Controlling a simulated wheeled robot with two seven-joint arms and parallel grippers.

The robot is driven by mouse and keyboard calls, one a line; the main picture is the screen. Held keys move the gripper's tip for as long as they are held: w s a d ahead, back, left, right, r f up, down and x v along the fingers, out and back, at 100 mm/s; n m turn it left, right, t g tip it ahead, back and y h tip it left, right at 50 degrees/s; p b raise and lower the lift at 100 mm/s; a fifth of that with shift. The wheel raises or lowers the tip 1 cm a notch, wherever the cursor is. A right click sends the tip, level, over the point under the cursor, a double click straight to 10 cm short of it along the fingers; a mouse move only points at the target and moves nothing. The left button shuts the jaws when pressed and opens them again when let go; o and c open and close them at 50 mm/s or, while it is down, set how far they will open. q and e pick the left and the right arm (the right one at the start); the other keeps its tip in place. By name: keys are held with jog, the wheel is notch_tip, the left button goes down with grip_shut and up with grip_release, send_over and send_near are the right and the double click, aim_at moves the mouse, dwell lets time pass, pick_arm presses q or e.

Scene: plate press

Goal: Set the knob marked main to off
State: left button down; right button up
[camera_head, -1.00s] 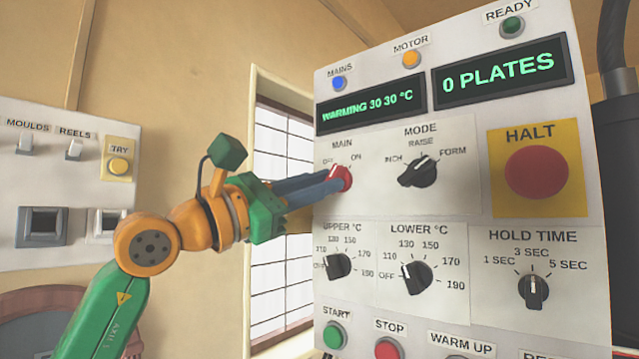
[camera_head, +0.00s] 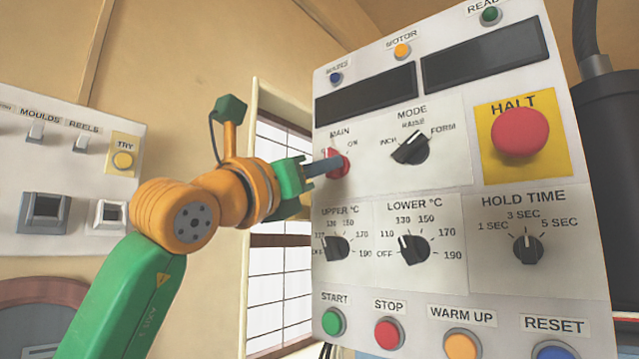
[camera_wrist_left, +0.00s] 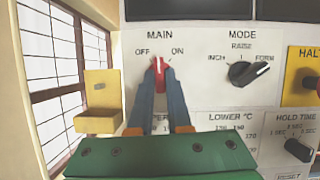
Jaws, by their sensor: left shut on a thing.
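The MAIN knob (camera_head: 340,165) is red and sits at the upper left of the white control panel (camera_head: 465,190), below the dark displays. My left gripper (camera_head: 326,167) reaches it from the left and is shut on it. In the left wrist view the two blue-grey fingers pinch the red knob (camera_wrist_left: 160,74) from both sides. Its white mark points up, leaning slightly toward OFF. The OFF label (camera_wrist_left: 142,51) and the ON label (camera_wrist_left: 178,51) show above it there. My right gripper is not in view.
The MODE knob (camera_head: 411,147) is to the right, with the red HALT button (camera_head: 520,132) beyond it. The UPPER °C knob (camera_head: 336,248) is just below MAIN. Both displays (camera_head: 366,94) are blank. A yellow holder (camera_wrist_left: 100,105) is left of the panel.

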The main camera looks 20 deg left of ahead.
pick_arm(q)
jog(key=shift+s+d+r+n+y+b, duration=0.15)
jog(key=shift+n+y, duration=0.6)
jog(key=shift+n, duration=0.65)
jog(key=shift+w+f+n+y+b, duration=0.1)
jog(key=shift+n+y, duration=0.6)
jog(key=shift+n, duration=0.7)
jog(key=shift+s+d+r+n+y+b, duration=0.15)
jog(key=shift+n+y, duration=0.6)
jog(key=shift+n, duration=0.65)
jog(key=shift+w+n, duration=0.1)
jog(key=shift+n, duration=0.3)
jog(key=c, duration=0.9)
grip_release()
jog(key=shift+f, duration=0.1)
jog(key=shift+o, duration=0.2)
jog(key=shift+w, duration=0.15)
